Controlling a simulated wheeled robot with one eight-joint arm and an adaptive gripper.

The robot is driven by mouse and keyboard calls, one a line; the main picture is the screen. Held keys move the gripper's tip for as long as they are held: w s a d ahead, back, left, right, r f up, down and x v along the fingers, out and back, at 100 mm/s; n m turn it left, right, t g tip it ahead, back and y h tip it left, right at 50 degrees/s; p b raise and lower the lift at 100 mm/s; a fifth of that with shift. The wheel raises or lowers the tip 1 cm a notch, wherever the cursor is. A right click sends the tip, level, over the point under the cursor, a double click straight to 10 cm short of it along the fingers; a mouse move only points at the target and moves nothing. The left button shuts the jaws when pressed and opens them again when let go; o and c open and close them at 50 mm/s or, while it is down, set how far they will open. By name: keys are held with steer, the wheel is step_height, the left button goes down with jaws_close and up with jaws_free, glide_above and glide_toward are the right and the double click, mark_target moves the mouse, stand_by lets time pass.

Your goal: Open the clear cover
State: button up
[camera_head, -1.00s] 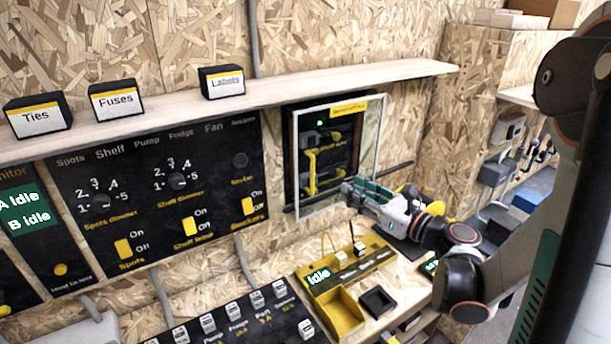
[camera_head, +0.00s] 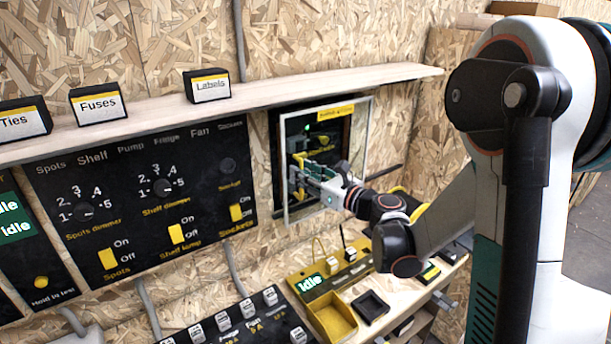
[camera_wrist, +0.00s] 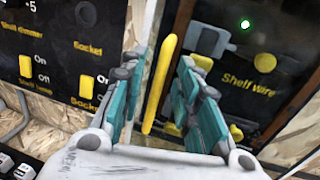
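The clear cover (camera_head: 368,125) is a see-through pane with a pale frame, lying over a black panel on the chipboard wall. It looks closed, though a small gap at its edge cannot be judged. Its upright yellow handle (camera_head: 300,162) is on its left part and is partly hidden by my gripper (camera_head: 308,174). In the wrist view the yellow handle (camera_wrist: 158,90) stands between my two teal fingers. The fingers are apart, with visible room on both sides of the handle.
A switch panel (camera_head: 140,215) with dials and yellow switches is left of the cover. A wooden shelf (camera_head: 330,80) runs above.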

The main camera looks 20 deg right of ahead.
steer(key=shift+c, duration=0.6)
jaws_close()
steer(key=shift+d, duration=0.1)
steer(key=w+d, duration=0.4)
steer(key=d, duration=0.9)
steer(key=w+d, duration=0.5)
steer(key=d, duration=0.9)
steer(key=shift+d+b, duration=0.25)
steer(key=shift+b, duration=0.2)
steer(key=shift+o, duration=0.6)
jaws_free()
